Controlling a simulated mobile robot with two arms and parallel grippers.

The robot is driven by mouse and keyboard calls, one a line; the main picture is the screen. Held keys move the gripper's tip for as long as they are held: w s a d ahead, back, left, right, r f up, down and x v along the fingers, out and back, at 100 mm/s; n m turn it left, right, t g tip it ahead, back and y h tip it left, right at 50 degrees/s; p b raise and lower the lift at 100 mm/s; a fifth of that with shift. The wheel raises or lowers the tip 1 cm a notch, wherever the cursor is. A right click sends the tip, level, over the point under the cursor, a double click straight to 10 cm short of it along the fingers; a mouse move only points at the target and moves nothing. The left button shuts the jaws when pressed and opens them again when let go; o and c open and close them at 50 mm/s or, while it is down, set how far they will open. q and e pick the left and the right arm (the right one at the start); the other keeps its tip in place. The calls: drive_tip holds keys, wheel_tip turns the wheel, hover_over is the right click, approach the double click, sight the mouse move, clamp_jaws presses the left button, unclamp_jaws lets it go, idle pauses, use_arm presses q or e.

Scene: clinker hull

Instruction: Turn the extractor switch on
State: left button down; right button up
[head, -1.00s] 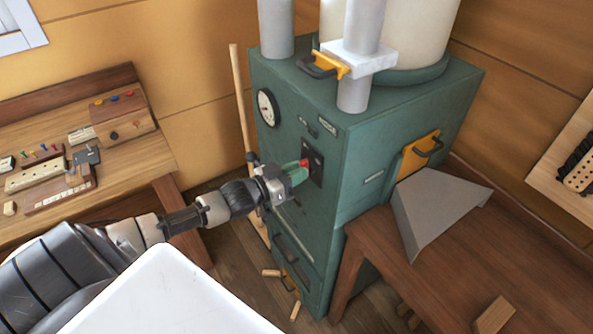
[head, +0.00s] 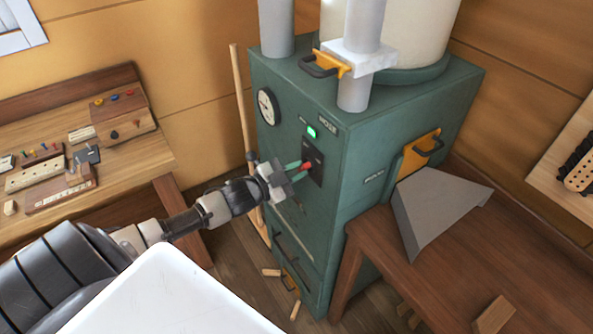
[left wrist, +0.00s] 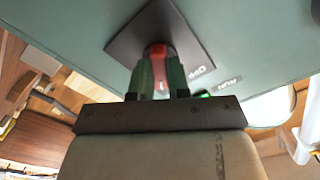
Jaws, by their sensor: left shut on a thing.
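The extractor is a green cabinet (head: 345,225) in the head view. Its switch is a red knob (head: 308,165) on a dark plate (head: 317,168) on the cabinet's front; the knob (left wrist: 158,52) and plate (left wrist: 190,35) also show in the left wrist view. A small indicator light (head: 311,131) above the plate glows green. My left gripper (head: 300,169) is at the plate, its green fingers (left wrist: 157,75) shut around the red knob. The fingers hide the knob's sides. My right gripper is not in view.
A round gauge (head: 266,107) sits left of the switch. A wooden bench (head: 440,235) with a grey metal hood (head: 435,208) stands at right. A workbench (head: 140,160) with small tools is at left. A wooden pole (head: 240,110) leans behind my arm.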

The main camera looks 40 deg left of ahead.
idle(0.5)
use_arm(q)
drive_tip(key=c, duration=1.1)
unclamp_jaws()
drive_tip(key=shift+s+a+f, duration=0.15)
drive_tip(key=shift+s+a, duration=0.05)
drive_tip(key=shift+s, duration=0.35)
drive_tip(key=b+v, duration=0.2)
drive_tip(key=v, duration=0.7)
drive_tip(key=shift+s+a, duration=0.15)
drive_tip(key=shift+s, duration=0.15)
